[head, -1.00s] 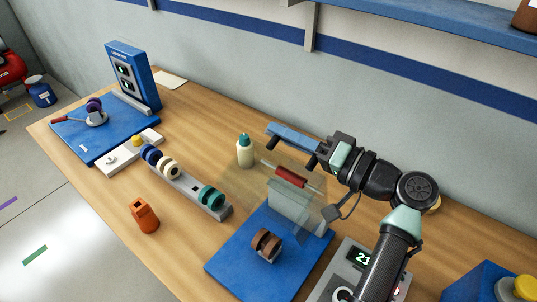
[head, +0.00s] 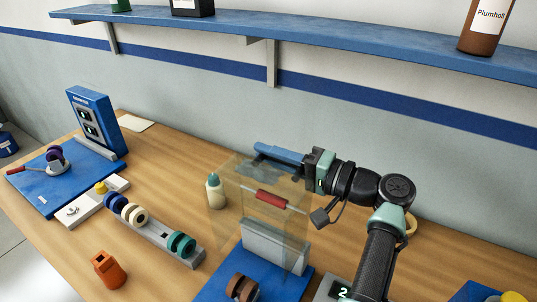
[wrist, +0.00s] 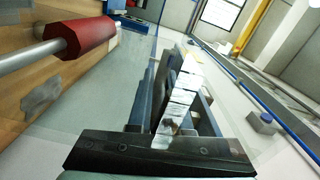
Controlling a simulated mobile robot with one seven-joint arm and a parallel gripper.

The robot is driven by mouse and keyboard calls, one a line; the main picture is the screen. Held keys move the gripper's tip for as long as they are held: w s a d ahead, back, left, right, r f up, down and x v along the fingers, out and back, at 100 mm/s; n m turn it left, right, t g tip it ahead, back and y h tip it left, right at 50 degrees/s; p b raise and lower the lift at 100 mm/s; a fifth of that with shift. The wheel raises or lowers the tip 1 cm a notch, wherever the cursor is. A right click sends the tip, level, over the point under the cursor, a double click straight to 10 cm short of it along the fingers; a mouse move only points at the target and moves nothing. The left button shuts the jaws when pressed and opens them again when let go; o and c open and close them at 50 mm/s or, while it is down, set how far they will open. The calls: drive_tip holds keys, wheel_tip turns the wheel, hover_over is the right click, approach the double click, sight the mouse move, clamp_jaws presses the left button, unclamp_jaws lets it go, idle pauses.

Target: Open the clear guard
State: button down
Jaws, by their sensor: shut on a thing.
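The clear guard (head: 240,186) is a see-through, faintly yellow panel over a blue base plate (head: 272,284). It stands roughly upright in the head view. A red grip on a metal bar (head: 271,199) is on its front face. The red grip shows at the left of the wrist view (wrist: 75,35), outside the jaws. My gripper (head: 277,157) is at the guard's upper edge, above the red grip, and is shut on the clear guard. The exact contact is hard to see through the clear sheet. A grey-white block (head: 275,245) sits behind the panel.
A brown spool (head: 241,287) sits on the blue base. A cream bottle (head: 215,190) stands left of the guard. A rack of coloured rings (head: 150,228) and an orange holder (head: 109,270) are further left. A blue shelf (head: 330,42) runs above along the wall.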

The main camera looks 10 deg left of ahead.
drive_tip(key=c, duration=0.8)
unclamp_jaws()
drive_tip(key=shift+c, duration=0.2)
drive_tip(key=b+v, duration=0.3)
drive_tip(key=v, duration=1)
drive_tip(key=shift+r, duration=0.1)
